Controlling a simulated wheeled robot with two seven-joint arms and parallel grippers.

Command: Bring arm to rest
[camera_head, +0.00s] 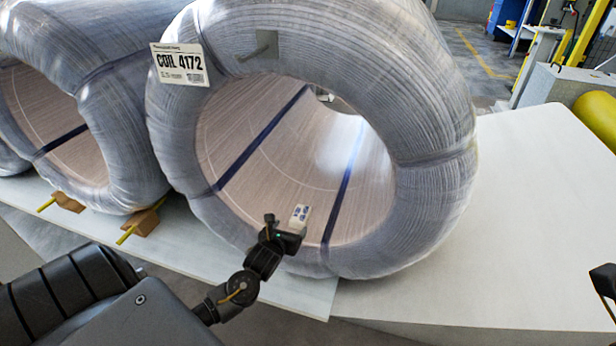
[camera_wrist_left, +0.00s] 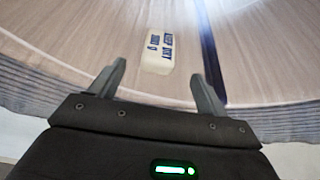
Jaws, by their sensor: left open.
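My left arm comes in from the left in the head view, and its left gripper (camera_head: 284,226) is at the lower front opening of the large wrapped coil (camera_head: 430,120). The gripper is open with nothing between its fingers, as the left wrist view (camera_wrist_left: 159,72) also shows. A small white packet with blue print (camera_head: 300,215) lies on the coil's inner surface, just beyond the fingertips. In the left wrist view the packet (camera_wrist_left: 158,50) is ahead of the gap between the fingers. My right gripper is not clearly seen; only a dark part shows at the right edge.
A second wrapped coil (camera_head: 100,60) stands at the left, with wooden wedges (camera_head: 143,222) by its base. A white label reading COIL 4172 (camera_head: 180,64) is on the nearer coil. The pale table (camera_head: 530,210) is clear to the right. A yellow cylinder (camera_head: 598,115) is at the far right.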

